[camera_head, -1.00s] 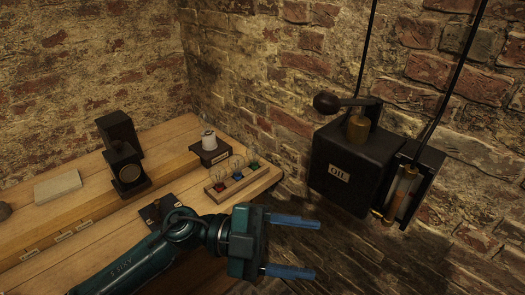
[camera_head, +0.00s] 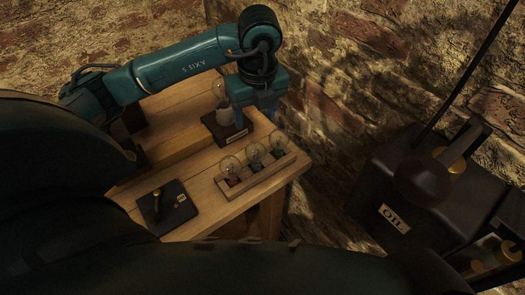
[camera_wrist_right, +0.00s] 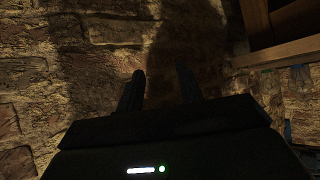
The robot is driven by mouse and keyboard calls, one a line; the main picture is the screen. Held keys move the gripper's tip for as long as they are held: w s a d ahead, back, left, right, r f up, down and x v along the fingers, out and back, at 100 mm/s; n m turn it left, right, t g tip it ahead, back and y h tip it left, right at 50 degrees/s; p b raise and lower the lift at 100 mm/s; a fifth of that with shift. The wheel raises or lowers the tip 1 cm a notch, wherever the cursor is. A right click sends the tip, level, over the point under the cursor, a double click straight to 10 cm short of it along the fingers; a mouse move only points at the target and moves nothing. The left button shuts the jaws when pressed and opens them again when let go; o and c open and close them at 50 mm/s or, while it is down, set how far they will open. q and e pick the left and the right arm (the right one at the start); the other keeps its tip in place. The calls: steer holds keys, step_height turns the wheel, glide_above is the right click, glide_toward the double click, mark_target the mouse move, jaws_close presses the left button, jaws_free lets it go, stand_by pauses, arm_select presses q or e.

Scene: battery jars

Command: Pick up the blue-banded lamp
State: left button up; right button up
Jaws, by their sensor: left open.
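The blue-banded lamp (camera_head: 256,155) is a clear glass bulb. It stands upright in the middle of a wooden rack (camera_head: 265,180) in the head view, and its band is dim. A red-banded lamp (camera_head: 231,171) is to its left and a green-banded lamp (camera_head: 279,145) to its right. My left gripper (camera_head: 256,118) is open and points down, with its blue fingers behind the rack in the picture and apart from the lamps. My right gripper (camera_wrist_right: 160,73) is open and empty in the right wrist view, facing a dark brick wall.
A pale socket (camera_head: 226,118) on a dark base stands left of my left gripper, with a clear bulb (camera_head: 219,86) above it. A black switch plate (camera_head: 166,207) lies on the bench. The brick wall and a black oil box (camera_head: 393,213) are to the right.

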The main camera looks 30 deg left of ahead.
mark_target(255, 148)
arm_select(q)
steer(key=f, duration=0.6)
steer(key=shift+a+p, duration=0.25)
steer(key=shift+p, duration=0.05)
steer(key=shift+w+f+p, duration=0.1)
steer(key=shift+f+p, duration=0.65)
steer(key=shift+f, duration=2.3)
steer(key=c, duration=0.8)
